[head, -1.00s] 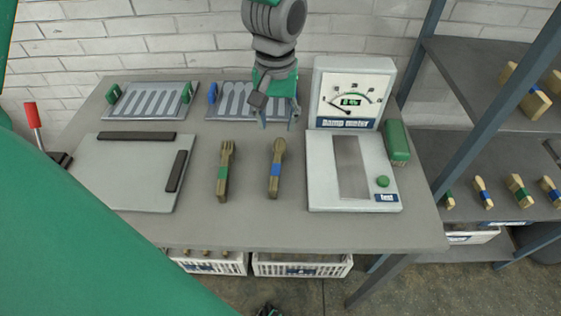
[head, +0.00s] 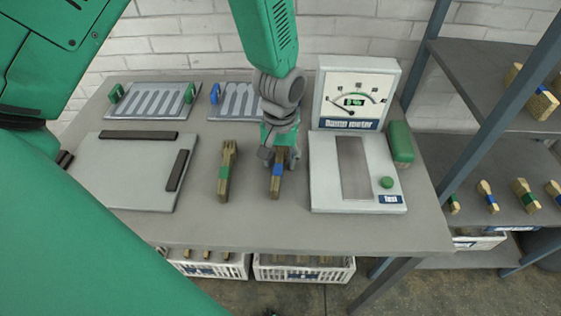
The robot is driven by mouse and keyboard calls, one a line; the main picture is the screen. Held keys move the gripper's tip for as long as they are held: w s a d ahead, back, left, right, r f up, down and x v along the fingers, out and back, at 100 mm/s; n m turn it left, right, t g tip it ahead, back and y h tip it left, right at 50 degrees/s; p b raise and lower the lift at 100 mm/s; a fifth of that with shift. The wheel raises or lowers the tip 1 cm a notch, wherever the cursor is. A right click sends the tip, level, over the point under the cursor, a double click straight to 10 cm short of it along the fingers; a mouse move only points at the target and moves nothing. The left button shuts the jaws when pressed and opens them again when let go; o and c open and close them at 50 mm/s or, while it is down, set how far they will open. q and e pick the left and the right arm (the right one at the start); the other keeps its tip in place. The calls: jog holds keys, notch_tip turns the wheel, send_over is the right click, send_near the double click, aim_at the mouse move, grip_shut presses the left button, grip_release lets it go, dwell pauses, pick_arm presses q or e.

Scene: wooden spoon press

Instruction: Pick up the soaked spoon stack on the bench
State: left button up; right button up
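Two bundled wooden spoon stacks lie on the grey bench (head: 330,232). One has a green band (head: 224,180), the other a blue band (head: 276,182). The pictures do not mark either as soaked. My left gripper (head: 279,160) points down over the far end of the blue-banded stack, with its fingers apart on either side of it. That end of the stack is hidden by the gripper. The near end still rests on the bench. My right gripper is not seen.
A damp meter (head: 352,95) with a pale plate (head: 325,185) stands right of the blue-banded stack, beside a green block (head: 400,143). Slotted racks (head: 150,101) line the back. A flat press plate (head: 120,178) is at left. Shelves (head: 490,75) stand at right.

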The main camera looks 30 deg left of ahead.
pick_arm(q)
jog(key=shift+s+d+r, duration=0.1)
jog(key=shift+d, duration=0.05)
grip_shut()
